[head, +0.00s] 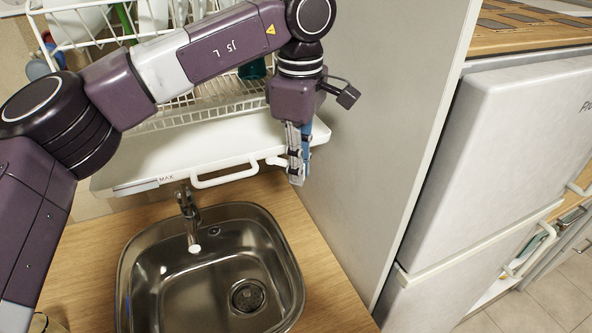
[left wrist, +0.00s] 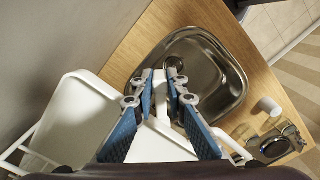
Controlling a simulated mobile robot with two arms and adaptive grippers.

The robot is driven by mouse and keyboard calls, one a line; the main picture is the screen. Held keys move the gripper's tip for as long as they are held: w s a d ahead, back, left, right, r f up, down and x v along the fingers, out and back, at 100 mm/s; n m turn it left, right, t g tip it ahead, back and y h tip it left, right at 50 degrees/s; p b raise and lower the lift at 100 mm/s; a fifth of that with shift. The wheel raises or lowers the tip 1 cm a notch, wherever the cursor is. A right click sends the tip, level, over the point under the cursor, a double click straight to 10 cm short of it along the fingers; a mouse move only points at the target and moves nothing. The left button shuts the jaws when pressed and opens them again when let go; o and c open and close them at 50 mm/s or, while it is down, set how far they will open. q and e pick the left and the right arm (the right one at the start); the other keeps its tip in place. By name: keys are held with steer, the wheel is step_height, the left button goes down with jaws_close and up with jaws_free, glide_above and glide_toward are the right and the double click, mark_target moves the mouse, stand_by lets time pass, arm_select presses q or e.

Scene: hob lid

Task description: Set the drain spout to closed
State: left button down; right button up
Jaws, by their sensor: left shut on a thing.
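The drain spout (head: 276,161) is a short white piece at the front right of the white drip tray (head: 215,150) under the dish rack. My left gripper (head: 297,178) points down at its outer end, and the fingers hide part of it. In the left wrist view the two blue-backed fingers (left wrist: 172,82) are close together on a white piece, the spout (left wrist: 161,98). The gripper is shut on it. The tray (left wrist: 78,125) also shows there. My right gripper is in neither view.
A steel sink (head: 215,275) with a tap (head: 189,218) lies in the wooden counter below the tray. A white handle (head: 225,178) runs along the tray's front. A tall grey panel (head: 375,130) stands close to the right of the gripper, with a white fridge (head: 490,170) beyond.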

arm_select(q)
steer(key=c, duration=1.9)
jaws_free()
steer(key=shift+c, duration=0.2)
